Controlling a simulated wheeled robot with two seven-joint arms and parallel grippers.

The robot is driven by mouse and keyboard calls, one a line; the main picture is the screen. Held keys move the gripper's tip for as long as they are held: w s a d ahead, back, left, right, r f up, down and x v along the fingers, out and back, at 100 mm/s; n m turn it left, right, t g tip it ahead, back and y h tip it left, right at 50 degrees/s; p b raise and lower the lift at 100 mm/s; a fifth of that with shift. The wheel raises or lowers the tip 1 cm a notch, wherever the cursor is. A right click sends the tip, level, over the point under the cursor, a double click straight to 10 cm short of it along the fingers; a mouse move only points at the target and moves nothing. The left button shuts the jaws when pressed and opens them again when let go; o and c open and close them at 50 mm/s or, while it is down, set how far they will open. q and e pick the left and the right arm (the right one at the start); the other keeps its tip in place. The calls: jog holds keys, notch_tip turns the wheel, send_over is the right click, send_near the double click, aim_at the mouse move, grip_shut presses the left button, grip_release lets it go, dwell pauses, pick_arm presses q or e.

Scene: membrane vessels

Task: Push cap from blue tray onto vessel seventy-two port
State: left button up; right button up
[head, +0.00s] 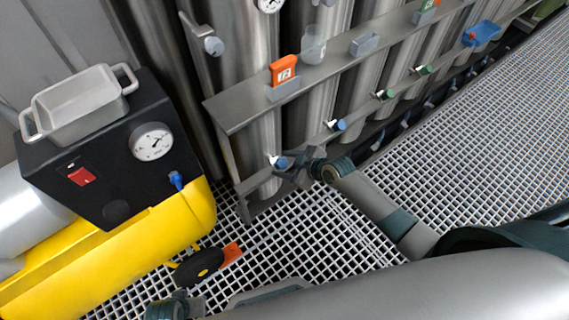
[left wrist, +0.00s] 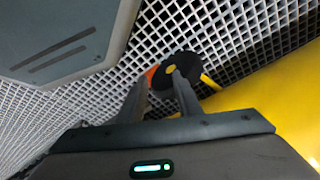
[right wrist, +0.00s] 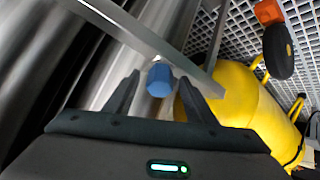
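The blue tray (head: 484,32) sits on the shelf at the far upper right of the head view, with a small reddish thing at its left end. I cannot make out a loose cap in it. Steel vessels (head: 262,60) stand in a row; no seventy-two is readable. A blue-ended port fitting (head: 279,162) is at the near end of the lower rail. My right gripper (head: 296,172) is beside it. In the right wrist view the blue piece (right wrist: 160,80) shows between the open, apart fingers. My left gripper (left wrist: 160,82) is open and empty above the floor grating.
The shelf (head: 240,108) carries an orange tag (head: 284,72), a clear beaker (head: 313,45) and a grey holder (head: 365,44). A yellow tank (head: 120,255) with a black gauge box (head: 110,165) and metal pan (head: 78,105) stands left. The grating (head: 480,110) is clear at right.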

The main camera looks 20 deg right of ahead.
pick_arm(q)
jog(key=shift+r, duration=0.15)
notch_tip(320, 180, up, 6)
jog(key=r, duration=0.1)
notch_tip(320, 180, down, 6)
jog(key=shift+r+p, duration=0.15)
jog(key=shift+p, duration=0.8)
pick_arm(e)
jog(key=v, duration=1.7)
jog(key=shift+r, duration=0.15)
jog(key=shift+s, duration=0.1)
